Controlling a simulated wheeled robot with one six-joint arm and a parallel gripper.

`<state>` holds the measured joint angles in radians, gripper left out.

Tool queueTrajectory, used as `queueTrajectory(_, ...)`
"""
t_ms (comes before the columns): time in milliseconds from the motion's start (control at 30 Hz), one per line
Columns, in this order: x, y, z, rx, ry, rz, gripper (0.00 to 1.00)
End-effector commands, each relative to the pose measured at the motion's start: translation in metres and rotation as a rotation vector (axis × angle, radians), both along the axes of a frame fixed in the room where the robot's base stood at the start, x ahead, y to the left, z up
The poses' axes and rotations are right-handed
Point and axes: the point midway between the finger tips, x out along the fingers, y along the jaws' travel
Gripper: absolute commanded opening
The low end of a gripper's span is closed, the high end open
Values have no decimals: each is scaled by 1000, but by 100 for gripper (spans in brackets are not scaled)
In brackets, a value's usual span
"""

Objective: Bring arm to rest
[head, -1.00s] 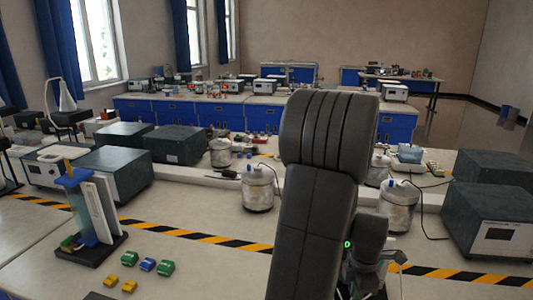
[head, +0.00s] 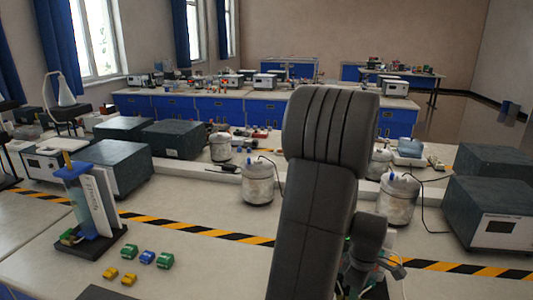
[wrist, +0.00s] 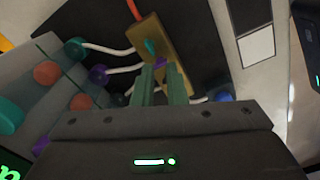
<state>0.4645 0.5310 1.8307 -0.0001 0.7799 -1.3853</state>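My arm (head: 318,200) rises through the middle of the head view, its thick dark grey links bent at a rounded upper joint. My gripper (wrist: 161,80) shows in the wrist view as two green fingers with a narrow gap between them, and I see nothing clearly held. Beyond the fingers are a brass-coloured plate (wrist: 160,38), white leads and coloured round plugs on a dark surface. In the head view the wrist end is low on the right of the arm, partly hidden behind it, and the fingertips cannot be made out.
Jars (head: 258,184) and (head: 398,200) stand on both sides of my arm. Dark-topped instrument boxes (head: 492,222) are at the right and others at the left. A blue stand (head: 84,205) and small coloured blocks (head: 147,257) are at the left front. Striped tape crosses the bench.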

Motion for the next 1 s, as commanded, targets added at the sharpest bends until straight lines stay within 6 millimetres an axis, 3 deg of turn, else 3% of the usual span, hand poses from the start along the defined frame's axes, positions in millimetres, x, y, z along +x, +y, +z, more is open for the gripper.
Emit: queueTrajectory(1000, 0, 0, 0, 1, 1, -811, 12)
